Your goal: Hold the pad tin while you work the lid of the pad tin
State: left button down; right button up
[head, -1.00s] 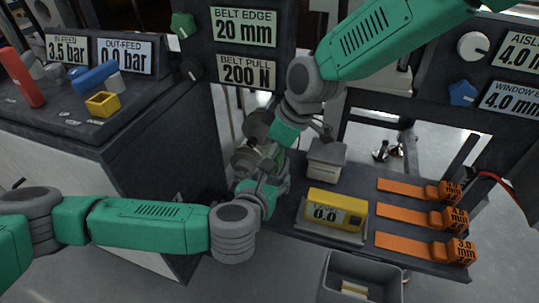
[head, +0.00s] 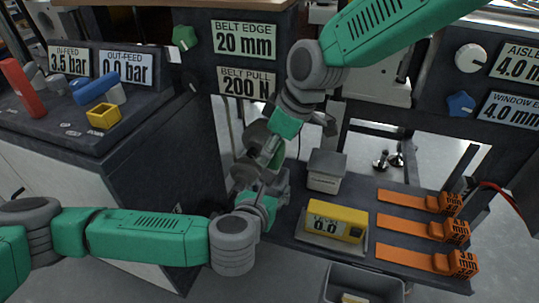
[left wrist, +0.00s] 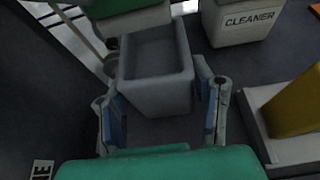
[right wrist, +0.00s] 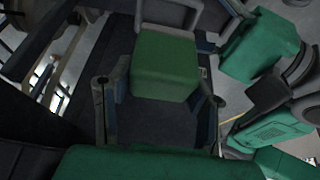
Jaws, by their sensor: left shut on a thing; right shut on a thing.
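The pad tin is a grey box, clearest in the left wrist view (left wrist: 155,95), where its top looks open with a dark recess. My left gripper (left wrist: 163,108) is shut on it, one finger on each side. In the head view the left gripper (head: 262,200) is low at the centre and mostly covers the tin. My right gripper (head: 268,158) is just above.
A grey cleaner box (head: 325,172) stands on the dark shelf to the right. In front of it a yellow gauge (head: 337,220) sits in a tray. Several orange gauge strips (head: 410,229) lie further right. A grey bin (head: 365,280) is below the shelf edge.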

pick_arm(q)
jog(key=shift+f, duration=0.15)
pick_arm(e)
jog(key=shift+r, duration=0.95)
pick_arm(q)
jog(key=c, duration=0.6)
grip_release()
